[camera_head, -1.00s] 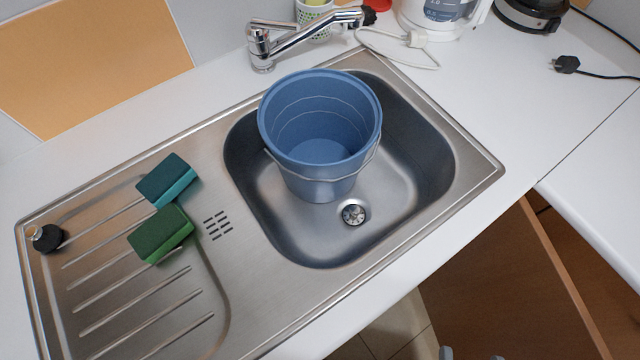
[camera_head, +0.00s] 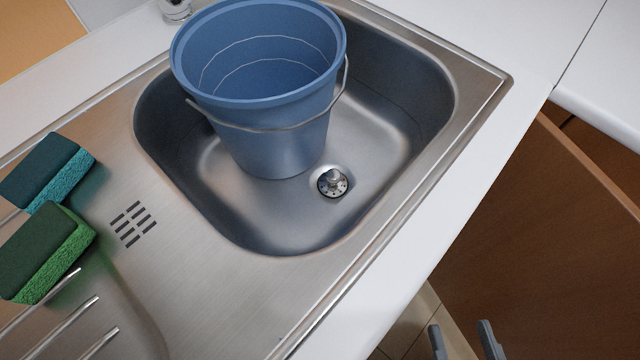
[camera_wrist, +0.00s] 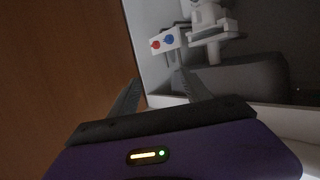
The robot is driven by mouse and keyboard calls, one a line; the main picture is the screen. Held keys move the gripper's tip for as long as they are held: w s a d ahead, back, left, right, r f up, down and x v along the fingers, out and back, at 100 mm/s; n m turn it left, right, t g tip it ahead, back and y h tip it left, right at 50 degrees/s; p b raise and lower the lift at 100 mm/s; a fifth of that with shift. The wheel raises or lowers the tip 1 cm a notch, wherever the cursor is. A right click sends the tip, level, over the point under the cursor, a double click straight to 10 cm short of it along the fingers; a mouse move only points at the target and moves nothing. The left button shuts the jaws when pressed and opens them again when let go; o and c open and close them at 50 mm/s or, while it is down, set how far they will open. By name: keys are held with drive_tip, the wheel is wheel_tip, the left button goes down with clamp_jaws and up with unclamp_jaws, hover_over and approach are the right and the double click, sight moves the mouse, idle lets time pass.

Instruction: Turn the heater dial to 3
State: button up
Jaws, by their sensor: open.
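My gripper shows as two grey fingertips (camera_head: 467,341) at the bottom edge of the head view, beside the open brown door below the counter. In the wrist view my gripper (camera_wrist: 158,88) has its two dark fingers spread apart with nothing between them. Beyond the fingers is a small white plate (camera_wrist: 165,41) with a red and a blue round mark. A white fixture (camera_wrist: 210,22) is to its right. No numbered heater dial can be made out; I cannot tell whether the plate belongs to the heater. The fingers are apart from the plate.
A brown wooden panel (camera_wrist: 62,65) fills the left of the wrist view. A dark grey block (camera_wrist: 240,82) is at right. Above, the steel sink (camera_head: 400,150) holds a blue bucket (camera_head: 270,140). Two sponges (camera_head: 45,172) lie on the drainer. The white counter edge (camera_head: 440,210) overhangs the door.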

wheel_tip(320, 180, down, 17)
drive_tip(key=w+n+b, duration=0.2)
drive_tip(key=b, duration=1.2)
drive_tip(key=w+a+f+m+g+y, duration=0.1)
drive_tip(key=w+a+f+m+y, duration=0.3)
drive_tip(key=w+m, duration=0.6)
drive_tip(key=w+a+f+m+g+y+b, duration=0.1)
drive_tip(key=w+a+f+m+y, duration=0.3)
drive_tip(key=w, duration=1.4)
drive_tip(key=w+a+f+m+g+y, duration=0.1)
drive_tip(key=w+a+f+m+y, duration=0.2)
drive_tip(key=w+a+m, duration=0.7)
drive_tip(key=shift+w+f+m+y+b, duration=0.4)
drive_tip(key=shift+w+m+y, duration=1.4)
drive_tip(key=shift+m, duration=2.4)
drive_tip(key=shift+w+h, duration=0.45)
drive_tip(key=shift+h, duration=0.05)
clamp_jaws()
